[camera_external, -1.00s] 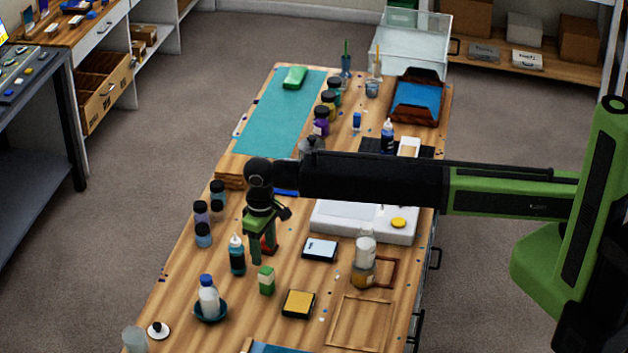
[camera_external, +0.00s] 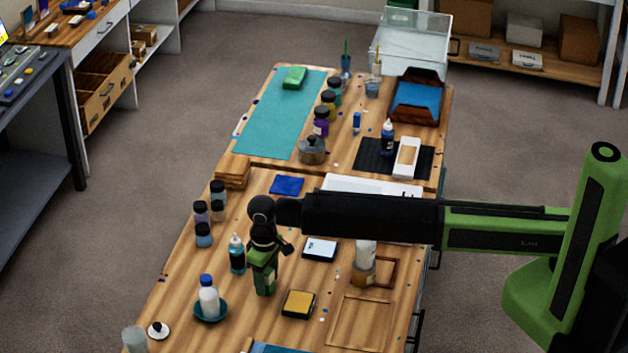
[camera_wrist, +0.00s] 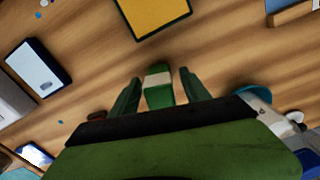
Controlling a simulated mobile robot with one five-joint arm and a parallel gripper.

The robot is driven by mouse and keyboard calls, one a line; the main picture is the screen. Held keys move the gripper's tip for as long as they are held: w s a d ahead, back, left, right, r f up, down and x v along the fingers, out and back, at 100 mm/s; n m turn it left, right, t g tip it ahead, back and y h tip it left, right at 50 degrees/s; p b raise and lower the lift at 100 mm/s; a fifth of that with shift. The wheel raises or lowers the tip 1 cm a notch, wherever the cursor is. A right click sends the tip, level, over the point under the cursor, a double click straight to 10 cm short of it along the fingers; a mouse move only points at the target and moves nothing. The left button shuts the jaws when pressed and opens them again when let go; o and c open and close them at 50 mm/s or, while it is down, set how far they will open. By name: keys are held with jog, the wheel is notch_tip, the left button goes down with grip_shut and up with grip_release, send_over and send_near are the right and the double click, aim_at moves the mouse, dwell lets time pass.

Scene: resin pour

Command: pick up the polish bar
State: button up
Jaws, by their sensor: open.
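The polish bar, a small green block with a pale band (camera_wrist: 159,98), stands between the fingers of my gripper (camera_wrist: 159,77) in the wrist view. The fingers are open, one on each side of it, with a visible gap at each side. In the external view my gripper (camera_external: 264,286) points down at the front middle of the bench and largely hides the bar. I cannot tell exactly how low the fingertips are beside it.
A yellow-topped pad (camera_external: 298,304) lies just right of my gripper. A white bottle in a teal bowl (camera_external: 209,312) and a teal dropper bottle (camera_external: 237,258) stand to the left. A white-topped box (camera_external: 320,248) lies behind. Another green block (camera_external: 294,77) lies on the far teal mat.

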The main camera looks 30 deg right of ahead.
jog(key=shift+r, duration=0.1)
grip_shut()
jog(key=shift+r, duration=0.15)
notch_tip(320, 180, up, 4)
jog(key=p, duration=0.4)
jog(key=shift+r+p, duration=0.15)
jog(key=shift+p, duration=0.2)
jog(key=w+d+r+p, duration=0.3)
jog(key=d+r+p, duration=0.3)
jog(key=d, duration=0.5)
jog(key=shift+w+r, duration=0.2)
